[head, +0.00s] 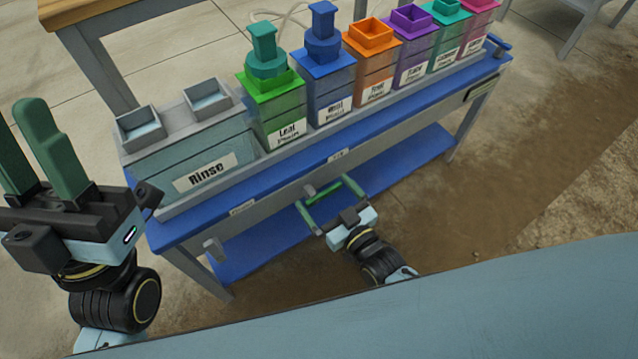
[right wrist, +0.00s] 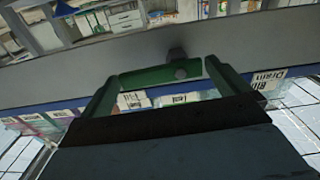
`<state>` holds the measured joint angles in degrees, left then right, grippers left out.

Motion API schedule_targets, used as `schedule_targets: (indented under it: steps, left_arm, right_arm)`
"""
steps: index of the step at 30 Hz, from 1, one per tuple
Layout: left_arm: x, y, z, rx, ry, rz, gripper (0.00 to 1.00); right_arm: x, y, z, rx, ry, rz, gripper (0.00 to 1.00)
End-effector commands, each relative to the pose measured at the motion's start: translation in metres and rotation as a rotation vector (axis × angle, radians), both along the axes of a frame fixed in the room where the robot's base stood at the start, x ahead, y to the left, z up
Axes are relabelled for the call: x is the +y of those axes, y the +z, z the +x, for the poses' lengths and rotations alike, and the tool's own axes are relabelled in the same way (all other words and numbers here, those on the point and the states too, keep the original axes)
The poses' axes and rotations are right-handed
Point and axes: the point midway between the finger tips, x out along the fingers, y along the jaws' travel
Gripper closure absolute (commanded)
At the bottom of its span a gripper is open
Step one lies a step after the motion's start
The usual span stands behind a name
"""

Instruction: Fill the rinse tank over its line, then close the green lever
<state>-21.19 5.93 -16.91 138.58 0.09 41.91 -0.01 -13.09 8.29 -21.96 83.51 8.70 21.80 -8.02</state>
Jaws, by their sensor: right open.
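The rinse tank (head: 235,150), translucent teal and labelled "Rinse", stands at the left end of the blue bench. Two square openings on top show pale blue inside; I cannot make out its line or level. The green lever (head: 325,191) is a bar at the bench's front rail, beside a grey knob. My right gripper (head: 326,190) is open, with a finger at each end of the lever. The right wrist view shows the lever (right wrist: 160,77) lying crosswise between the fingers; contact is unclear. My left gripper (head: 22,125) is open and empty, left of the tank, fingers upward.
A row of coloured containers (head: 375,72) stands right of the tank; the green and blue ones carry tall caps. A blue lower shelf (head: 400,160) lies under the bench. Bare floor (head: 530,150) is at the right.

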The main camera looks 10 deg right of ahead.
Motion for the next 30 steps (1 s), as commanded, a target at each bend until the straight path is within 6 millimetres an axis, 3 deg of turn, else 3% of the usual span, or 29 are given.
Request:
schedule_targets:
  steps: [14, 26, 30]
  left_arm:
    - [0.0018, -0.0006, -0.0065, -0.045, -0.001, -0.014, 0.68]
    - [0.0017, -0.0005, -0.0064, -0.044, -0.001, -0.014, 0.68]
    - [0.0016, 0.0002, -0.0062, -0.043, -0.001, -0.013, 0.68]
  right_arm:
    - [0.0037, 0.0005, 0.0051, 0.0, -0.003, 0.001, 0.01]
    - [0.0034, 0.0001, 0.0049, 0.001, -0.003, 0.0, 0.54]
    - [0.003, 0.0003, 0.0041, 0.0, -0.004, -0.002, 0.56]
